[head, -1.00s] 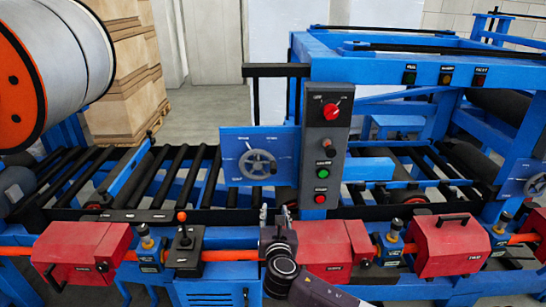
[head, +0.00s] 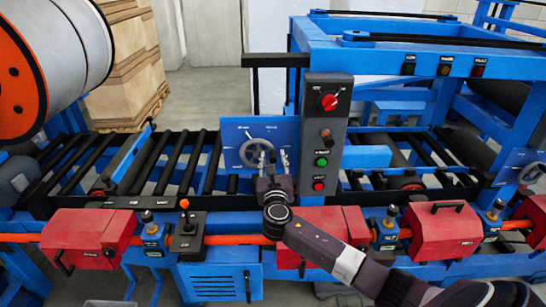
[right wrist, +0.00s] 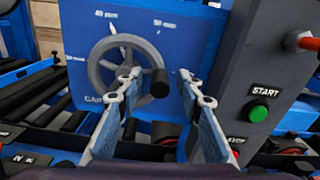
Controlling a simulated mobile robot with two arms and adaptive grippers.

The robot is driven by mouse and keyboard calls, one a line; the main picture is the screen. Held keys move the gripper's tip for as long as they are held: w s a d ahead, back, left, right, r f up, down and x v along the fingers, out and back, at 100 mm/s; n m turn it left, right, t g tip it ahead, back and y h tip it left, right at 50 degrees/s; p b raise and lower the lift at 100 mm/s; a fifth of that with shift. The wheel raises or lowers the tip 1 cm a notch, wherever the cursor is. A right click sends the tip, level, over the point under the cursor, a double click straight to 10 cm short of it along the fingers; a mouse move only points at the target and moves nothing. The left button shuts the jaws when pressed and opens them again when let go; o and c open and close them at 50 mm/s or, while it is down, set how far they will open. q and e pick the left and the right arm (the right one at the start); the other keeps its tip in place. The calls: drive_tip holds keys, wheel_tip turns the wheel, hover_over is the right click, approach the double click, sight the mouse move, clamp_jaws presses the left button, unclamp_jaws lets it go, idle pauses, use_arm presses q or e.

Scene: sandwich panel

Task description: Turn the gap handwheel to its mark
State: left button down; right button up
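The gap handwheel (head: 243,152) is a grey spoked wheel on a blue panel (head: 232,127), with my right gripper partly in front of it. In the right wrist view the handwheel (right wrist: 120,39) has a dark knob (right wrist: 160,83) at its right side, and the blue panel (right wrist: 200,40) carries white millimetre marks around it. My right gripper (head: 273,158) points at the wheel. Its fingers (right wrist: 160,88) are apart, and the knob shows between them, beyond the tips. I cannot tell any contact. My left gripper is out of view.
A grey control box (head: 325,135) with a red switch and green and red buttons stands close to the right of the wheel. Below lie red housings (head: 88,236), an orange shaft and a small lever box (head: 187,238). Black rollers lie behind.

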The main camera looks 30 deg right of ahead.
drive_tip(key=shift+w, duration=0.1)
clamp_jaws()
idle(0.3)
drive_tip(key=shift+d+f+m+b, duration=0.1)
drive_tip(key=shift+f+m+b, duration=0.55)
drive_tip(key=shift+m+b, duration=0.45)
drive_tip(key=w+a+f+m+b, duration=0.1)
drive_tip(key=a+f+m+b, duration=0.1)
drive_tip(key=m+b, duration=0.6)
drive_tip(key=w+a+f+m+b, duration=0.2)
drive_tip(key=a+f+m+b, duration=0.1)
drive_tip(key=m+b, duration=0.6)
drive_tip(key=shift+f+m, duration=0.3)
drive_tip(key=shift+m, duration=1.8)
drive_tip(key=shift+a, duration=0.15)
